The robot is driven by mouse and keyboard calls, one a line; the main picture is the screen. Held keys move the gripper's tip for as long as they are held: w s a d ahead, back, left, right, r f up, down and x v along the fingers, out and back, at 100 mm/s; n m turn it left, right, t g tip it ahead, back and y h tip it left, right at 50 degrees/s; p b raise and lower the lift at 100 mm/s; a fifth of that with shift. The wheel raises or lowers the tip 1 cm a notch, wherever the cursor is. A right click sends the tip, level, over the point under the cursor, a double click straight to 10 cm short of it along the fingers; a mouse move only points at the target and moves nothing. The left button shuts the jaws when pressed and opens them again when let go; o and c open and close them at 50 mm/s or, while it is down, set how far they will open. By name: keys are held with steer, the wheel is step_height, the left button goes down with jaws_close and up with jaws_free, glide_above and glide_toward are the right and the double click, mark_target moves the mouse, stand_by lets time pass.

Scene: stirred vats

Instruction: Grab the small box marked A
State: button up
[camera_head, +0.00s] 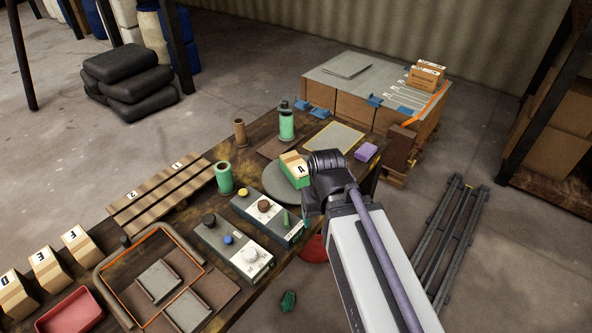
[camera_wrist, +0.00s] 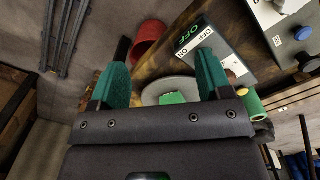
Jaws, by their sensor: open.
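The small box marked A (camera_head: 294,164) is tan with a white label on top and green below. It sits on a grey round disc (camera_head: 275,186) on the wooden table. My gripper (camera_wrist: 160,72) is open, its two green fingers apart with nothing held between them. In the wrist view a bright green patch (camera_wrist: 173,98), perhaps the box's green part, shows on the grey disc, partly hidden by the gripper body. In the head view my wrist is just right of the box, and my fingers are mostly hidden.
Control boxes with knobs (camera_head: 266,215) stand in front of the disc. A green cylinder (camera_head: 224,178) is to the left, another (camera_head: 286,125) behind. A purple block (camera_head: 366,152) lies to the right. Boxes D, E and F (camera_head: 82,246) stand at far left. A red bucket (camera_wrist: 149,38) is beside the table.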

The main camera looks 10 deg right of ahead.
steer(key=o, duration=0.5)
steer(key=n+t+y+b, duration=0.1)
steer(key=n+t+b, duration=0.2)
steer(key=t, duration=0.1)
glide_toward(296, 164)
steer(key=shift+w+f, duration=0.4)
steer(key=shift+f, duration=0.15)
steer(key=shift+s, duration=0.25)
steer(key=shift+a+f, duration=0.1)
steer(key=shift+f, duration=0.2)
steer(key=b+x, duration=0.5)
steer(key=shift+w, duration=0.15)
